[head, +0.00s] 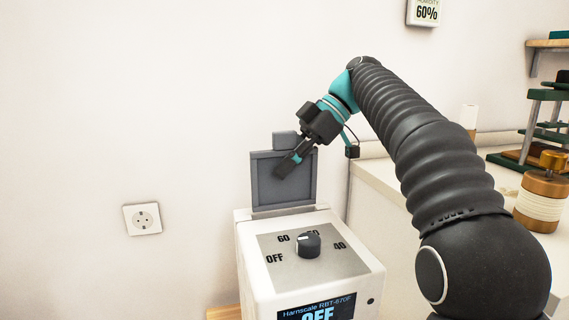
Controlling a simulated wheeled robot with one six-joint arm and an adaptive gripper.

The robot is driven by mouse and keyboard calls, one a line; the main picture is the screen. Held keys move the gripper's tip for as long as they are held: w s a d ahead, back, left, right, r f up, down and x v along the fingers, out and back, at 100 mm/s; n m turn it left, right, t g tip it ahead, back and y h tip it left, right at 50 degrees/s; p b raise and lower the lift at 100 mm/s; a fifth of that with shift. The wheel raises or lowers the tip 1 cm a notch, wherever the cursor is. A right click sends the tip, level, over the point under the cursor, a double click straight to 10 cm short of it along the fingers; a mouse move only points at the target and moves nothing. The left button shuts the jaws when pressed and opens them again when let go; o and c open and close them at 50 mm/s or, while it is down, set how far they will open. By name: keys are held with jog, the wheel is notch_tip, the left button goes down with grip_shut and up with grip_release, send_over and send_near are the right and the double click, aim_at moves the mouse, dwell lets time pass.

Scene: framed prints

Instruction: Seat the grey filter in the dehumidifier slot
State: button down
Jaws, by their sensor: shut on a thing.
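The grey filter (268,188) is a flat, framed panel with a tab (285,139) on its top edge. It stands roughly upright at the back of the white dehumidifier (328,268). Its lower edge meets the back of the dehumidifier's top, and most of the panel shows above it. The slot is hidden, so I cannot tell whether the lower edge is in it or only above or behind it. My gripper (284,170) reaches down from the upper right and is shut on the filter. Its fingers overlap the panel's upper right part and hide the exact contact.
A pale counter (389,179) lies to the right with a copper-coloured canister (541,203) and a green rack (540,130). A wall socket (142,219) is at left; the wall there is clear.

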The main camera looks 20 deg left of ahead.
aim_at(278, 208)
jog(key=shift+f+b, duration=3.05)
jog(key=shift+f, duration=0.85)
jog(key=c, duration=1.1)
grip_release()
